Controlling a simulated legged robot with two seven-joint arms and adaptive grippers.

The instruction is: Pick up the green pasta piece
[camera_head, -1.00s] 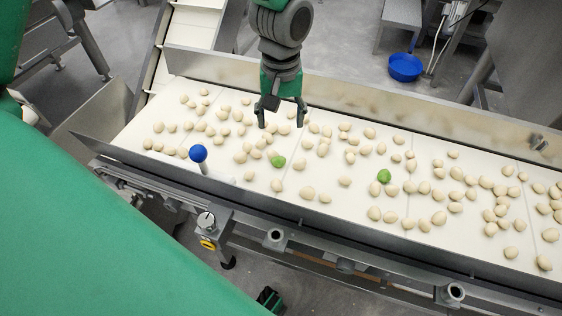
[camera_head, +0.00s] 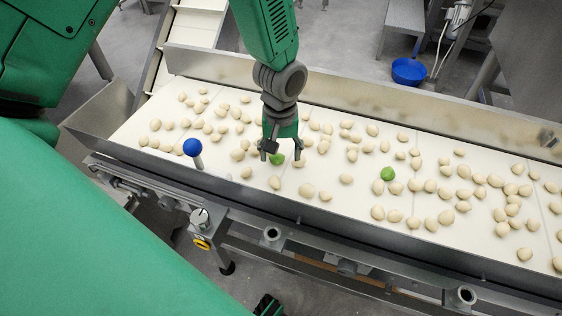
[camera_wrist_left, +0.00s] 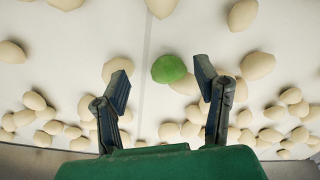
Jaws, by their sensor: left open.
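One green pasta piece (camera_head: 277,159) lies on the white belt (camera_head: 335,222) among pale pieces. A second green piece (camera_head: 387,174) lies farther right on the belt. My left gripper (camera_head: 281,154) is open and empty, pointing down over the first green piece, whose upper part is partly hidden by it in the head view. In the left wrist view this green piece (camera_wrist_left: 168,69) lies between the open fingertips (camera_wrist_left: 162,80), nearer the right finger, with a pale piece close beside it. I cannot tell the exact height of the fingertips above the belt. My right gripper is not in view.
Many pale pasta pieces (camera_head: 306,191) lie scattered around. Metal side walls (camera_head: 400,112) border the belt. A post with a blue ball top (camera_head: 192,147) stands at the near edge, left of the gripper. A blue bowl (camera_head: 408,71) is on the floor behind.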

